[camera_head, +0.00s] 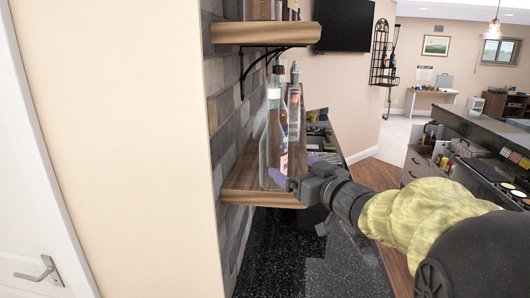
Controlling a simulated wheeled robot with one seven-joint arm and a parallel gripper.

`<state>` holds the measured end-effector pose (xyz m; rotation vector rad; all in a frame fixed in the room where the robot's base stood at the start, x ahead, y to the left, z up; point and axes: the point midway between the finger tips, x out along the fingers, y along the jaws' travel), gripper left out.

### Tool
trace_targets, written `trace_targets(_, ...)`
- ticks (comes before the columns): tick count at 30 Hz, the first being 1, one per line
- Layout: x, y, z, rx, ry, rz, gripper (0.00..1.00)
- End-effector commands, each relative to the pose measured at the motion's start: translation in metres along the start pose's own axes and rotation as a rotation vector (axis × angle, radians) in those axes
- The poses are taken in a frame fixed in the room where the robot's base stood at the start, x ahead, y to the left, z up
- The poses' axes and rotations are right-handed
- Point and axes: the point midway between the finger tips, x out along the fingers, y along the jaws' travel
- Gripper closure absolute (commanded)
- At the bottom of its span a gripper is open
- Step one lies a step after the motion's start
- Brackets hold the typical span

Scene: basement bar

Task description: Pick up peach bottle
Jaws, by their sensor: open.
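Several bottles stand upright close together on the lower wooden shelf. The nearest is a tall, clear, pale bottle (270,150) with a light top. A bottle with a darker reddish tint (294,108) stands just behind it, partly hidden. I cannot tell from the labels which one is the peach bottle. My gripper (293,171) is open, with purple fingertips, at the right side of the nearest bottle's lower part. One fingertip overlaps that bottle in the picture; I cannot tell whether it touches. Nothing is held.
The lower shelf (240,181) juts from a stone-clad wall, with an upper shelf (262,32) above the bottles. A dark speckled counter (285,265) lies below. A cluttered bar counter (490,165) stands at right. Wooden floor shows between them.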

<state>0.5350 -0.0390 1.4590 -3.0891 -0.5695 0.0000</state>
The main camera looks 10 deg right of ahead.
Motion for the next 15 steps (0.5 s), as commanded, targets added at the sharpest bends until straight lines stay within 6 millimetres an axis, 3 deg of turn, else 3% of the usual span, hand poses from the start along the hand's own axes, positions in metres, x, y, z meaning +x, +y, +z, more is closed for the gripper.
trace_targets(7, 0.043, 0.0, -0.002, 0.001, -0.002, -0.002, 0.08)
trace_targets(15, 0.056, 0.0, 0.0, 0.0, 0.0, 0.001, 0.08)
